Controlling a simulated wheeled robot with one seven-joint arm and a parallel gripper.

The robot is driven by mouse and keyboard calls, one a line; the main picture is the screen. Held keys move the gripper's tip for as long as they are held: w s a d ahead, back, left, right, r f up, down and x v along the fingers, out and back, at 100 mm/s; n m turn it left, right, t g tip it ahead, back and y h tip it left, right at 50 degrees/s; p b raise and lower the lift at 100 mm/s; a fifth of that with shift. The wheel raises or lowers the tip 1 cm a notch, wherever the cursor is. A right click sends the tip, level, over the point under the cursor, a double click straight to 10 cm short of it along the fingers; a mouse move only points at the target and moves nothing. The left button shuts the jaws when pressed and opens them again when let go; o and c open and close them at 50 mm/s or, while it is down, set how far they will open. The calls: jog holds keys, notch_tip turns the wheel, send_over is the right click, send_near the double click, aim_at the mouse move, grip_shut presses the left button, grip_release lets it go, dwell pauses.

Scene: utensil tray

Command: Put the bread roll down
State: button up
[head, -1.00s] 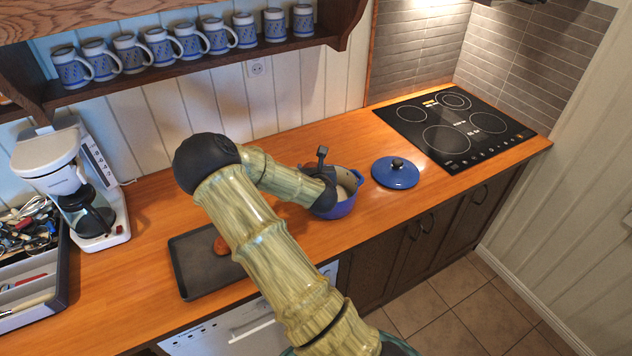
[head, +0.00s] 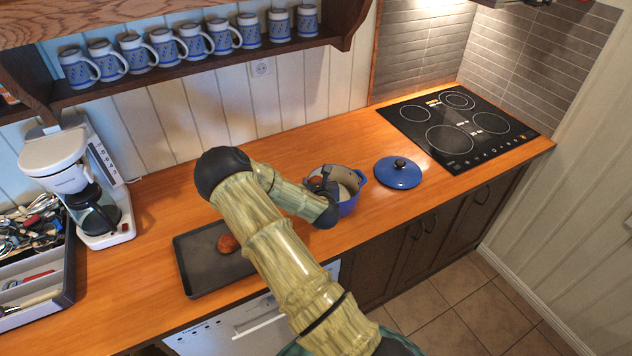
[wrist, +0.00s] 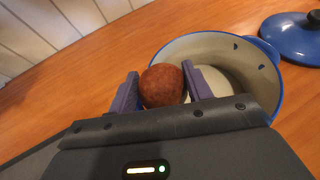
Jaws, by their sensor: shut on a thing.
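A brown bread roll (wrist: 162,86) is between the two fingers of my gripper (wrist: 163,88) in the wrist view, and the gripper is shut on it. In the head view the held roll (head: 315,182) shows at the left side of the blue pot (head: 350,207), with my gripper (head: 318,185) at the pot's rim. In the wrist view the roll overlaps the left part of the pot's opening (wrist: 273,92). I cannot tell how high it is above the pot. A second roll (head: 228,243) lies on the dark tray (head: 192,262).
The blue lid (head: 398,173) lies right of the pot, before the black cooktop (head: 460,128). A coffee maker (head: 75,185) and a utensil tray (head: 68,270) stand at the left. A shelf of mugs (head: 190,42) hangs above. The counter behind the pot is clear.

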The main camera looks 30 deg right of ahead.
jog(key=shift+f+b, duration=0.3)
jog(key=o, duration=1)
jog(key=shift+r, duration=0.1)
jog(key=shift+r+p, duration=0.2)
jog(key=shift+p, duration=0.1)
jog(key=shift+s, duration=0.1)
jog(key=b+v, duration=0.3)
jog(key=v, duration=0.8)
jog(key=shift+s+a+r, duration=0.15)
jog(key=shift+s, duration=0.2)
